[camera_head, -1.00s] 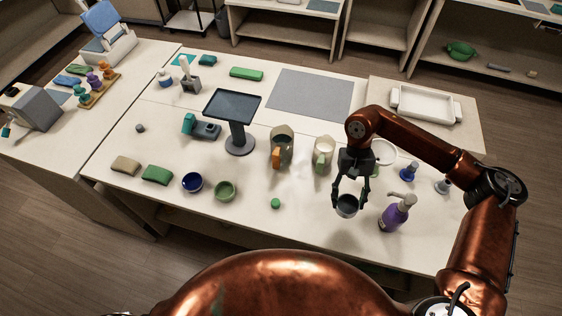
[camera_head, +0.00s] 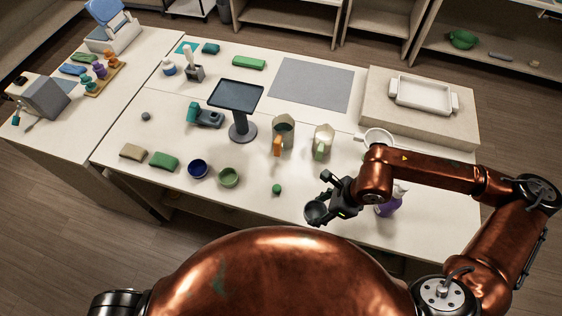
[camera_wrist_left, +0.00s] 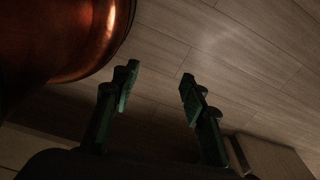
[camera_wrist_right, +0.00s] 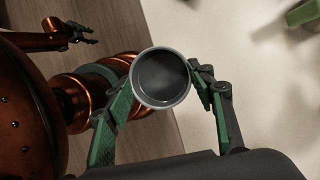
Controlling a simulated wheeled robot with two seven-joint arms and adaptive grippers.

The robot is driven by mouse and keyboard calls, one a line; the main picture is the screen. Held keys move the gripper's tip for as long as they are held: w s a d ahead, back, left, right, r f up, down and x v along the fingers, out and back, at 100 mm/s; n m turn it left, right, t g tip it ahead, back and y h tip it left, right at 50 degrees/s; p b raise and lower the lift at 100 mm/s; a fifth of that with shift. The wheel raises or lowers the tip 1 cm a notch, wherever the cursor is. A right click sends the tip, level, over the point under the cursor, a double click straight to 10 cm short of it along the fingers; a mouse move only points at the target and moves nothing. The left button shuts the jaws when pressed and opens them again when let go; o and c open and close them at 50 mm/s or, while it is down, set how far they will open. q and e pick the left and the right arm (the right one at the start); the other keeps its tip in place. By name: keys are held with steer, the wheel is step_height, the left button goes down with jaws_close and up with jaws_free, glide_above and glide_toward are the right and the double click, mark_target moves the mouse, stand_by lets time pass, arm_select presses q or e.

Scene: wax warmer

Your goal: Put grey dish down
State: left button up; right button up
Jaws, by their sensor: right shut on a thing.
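The grey dish (camera_head: 315,212) is a small dark grey round cup near the front edge of the table. My right gripper (camera_head: 325,201) is shut on it, one finger on either side. In the right wrist view the dish (camera_wrist_right: 161,78) is seen from above, open and empty, lying over the line between tabletop and floor. I cannot tell whether its base touches the table. My left gripper (camera_wrist_left: 158,88) is open and empty, with dark floor behind it. It also shows at the top left of the right wrist view (camera_wrist_right: 82,34).
A small green ball (camera_head: 277,189), a green bowl (camera_head: 228,178) and a blue bowl (camera_head: 198,169) lie left of the dish. A purple pump bottle (camera_head: 390,203) stands right, partly behind my arm. Two jugs (camera_head: 283,134) (camera_head: 323,143) stand behind.

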mark_target(307, 219)
steer(key=s+a+r+m, duration=0.1)
steer(key=m, duration=0.1)
steer(key=s+a+r+m+t+p, duration=0.1)
steer(key=s+m, duration=0.1)
steer(key=shift+a+h, duration=0.15)
steer(key=shift+h, duration=0.15)
steer(key=w+d+f+p, duration=0.1)
steer(key=w+f, duration=0.2)
steer(key=w, duration=0.1)
steer(key=w+d+f+p, duration=0.1)
steer(key=w+d+f, duration=0.1)
steer(key=w+f, duration=0.1)
steer(key=w+d+f+p, duration=0.1)
steer(key=w+f+p, duration=0.1)
steer(key=w, duration=0.3)
steer(key=shift+d+f, duration=0.15)
steer(key=shift+f, duration=0.35)
steer(key=shift+w+d+f, duration=0.15)
steer(key=shift+w+f, duration=0.2)
steer(key=shift+f, duration=0.1)
step_height(307, 219, down, 2)
steer(key=shift+f+p, duration=0.1)
steer(key=shift+p, duration=0.6)
steer(key=shift+f, duration=0.45)
arm_select(q)
step_height(307, 219, up, 7)
steer(key=shift+s+f, duration=0.2)
steer(key=shift+s, duration=0.15)
